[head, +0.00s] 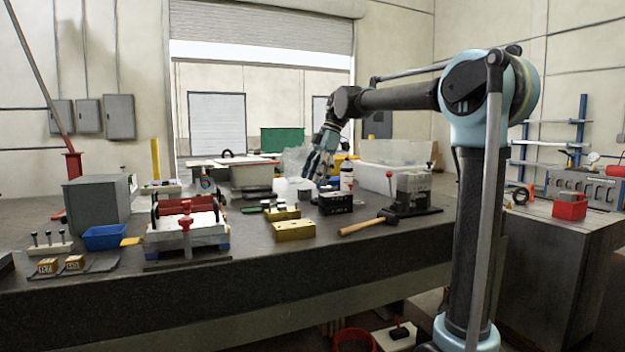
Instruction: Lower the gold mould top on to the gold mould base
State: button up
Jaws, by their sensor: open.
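Two gold mould blocks lie apart on the dark bench near its middle. The front gold block (293,231) is a plain rectangular piece with small marks on its upper face. The rear gold block (283,213) is smaller in view, with dark parts close behind it. I cannot tell for sure which is the mould top and which the base. My gripper (312,172) is open, above and behind both blocks, with its fingers pointing down and to the left. I see nothing held between the fingers.
A black mould block (335,204) stands right of the gold ones. A mallet (368,224) and a black-based press (412,195) lie further right. A red-and-white clamp fixture (187,225) and a blue bin (105,237) are left. Clear bins (375,177) stand behind.

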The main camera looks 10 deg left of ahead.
aim_at(290, 225)
jog(key=x, duration=1.7)
jog(key=shift+s+a, duration=0.1)
jog(key=shift+a, duration=0.35)
jog(key=shift+c, duration=0.3)
jog(key=c, duration=1.8)
jog(key=shift+r, duration=0.2)
jog(key=shift+r, duration=1.1)
jog(key=shift+r, duration=0.2)
